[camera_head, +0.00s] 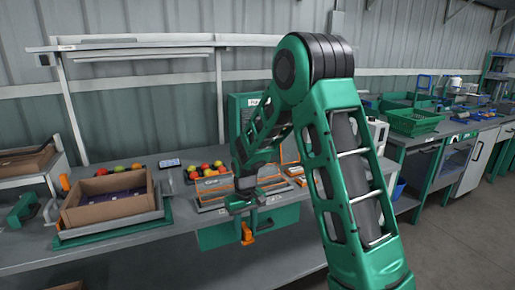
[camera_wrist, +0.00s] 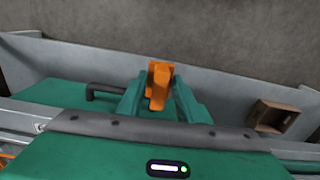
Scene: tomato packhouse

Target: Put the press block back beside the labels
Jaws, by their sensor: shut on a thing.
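My gripper (camera_wrist: 158,98) is shut on an orange block, taken to be the press block (camera_wrist: 158,76), which sits between its two green fingers in the wrist view. In the head view the orange block (camera_head: 247,236) hangs below my gripper, in front of the bench's front edge and the green panel there. The block's lower end looks free of any surface. The labels cannot be made out in either view.
A cardboard box (camera_head: 74,216) stands in a tray at the left of the bench. Punnets of red, green and yellow tomatoes (camera_head: 207,170) lie behind my gripper. A green panel with a dark handle (camera_wrist: 104,88) and a small brown box (camera_wrist: 274,118) show in the wrist view.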

